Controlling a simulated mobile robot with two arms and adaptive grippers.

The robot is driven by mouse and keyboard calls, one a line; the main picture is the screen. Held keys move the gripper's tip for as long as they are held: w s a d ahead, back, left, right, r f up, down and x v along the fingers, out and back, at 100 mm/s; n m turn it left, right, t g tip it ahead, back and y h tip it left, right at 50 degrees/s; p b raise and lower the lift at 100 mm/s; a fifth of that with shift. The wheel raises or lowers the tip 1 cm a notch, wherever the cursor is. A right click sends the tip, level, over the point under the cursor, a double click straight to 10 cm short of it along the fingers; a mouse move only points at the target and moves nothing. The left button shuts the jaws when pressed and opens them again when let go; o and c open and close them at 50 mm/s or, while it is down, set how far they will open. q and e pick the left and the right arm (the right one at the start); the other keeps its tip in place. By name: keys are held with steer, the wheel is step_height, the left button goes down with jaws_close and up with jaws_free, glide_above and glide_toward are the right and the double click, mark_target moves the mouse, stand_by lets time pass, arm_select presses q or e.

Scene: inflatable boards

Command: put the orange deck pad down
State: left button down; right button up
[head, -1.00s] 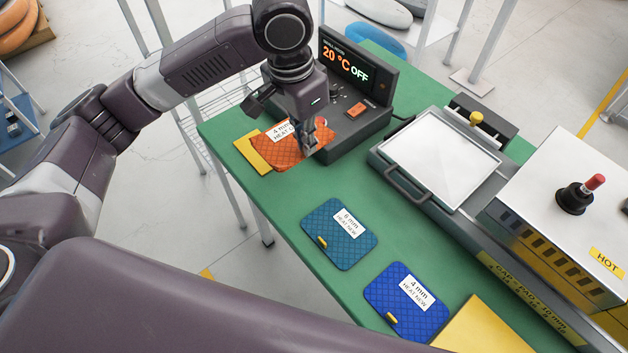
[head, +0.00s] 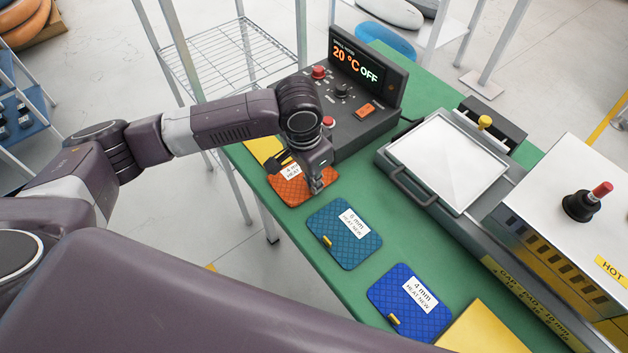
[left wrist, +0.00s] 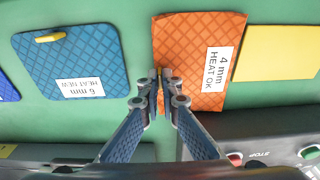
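The orange deck pad (head: 288,190), labelled 4 mm HEAT OK, is at the far left part of the green table, between the teal pad and a yellow plate. It shows in the left wrist view (left wrist: 185,50), roughly flat over the table; I cannot tell whether it touches. My left gripper (head: 318,189) is at the pad's edge facing the teal pad. In the left wrist view its fingertips (left wrist: 159,78) are close together on the pad's small tab. The arm hides part of the pad in the head view. My right gripper is not in view.
The teal 6 mm pad (head: 345,232) and blue 4 mm pad (head: 408,302) lie nearer me. The yellow plate (left wrist: 278,52) is beside the orange pad. The control box (head: 365,100) reads 20 °C OFF. A press with a pale plate (head: 445,160) stands right.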

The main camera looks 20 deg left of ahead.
arm_select(q)
steer(key=c, duration=2.2)
jaws_free()
steer(key=shift+o, duration=0.2)
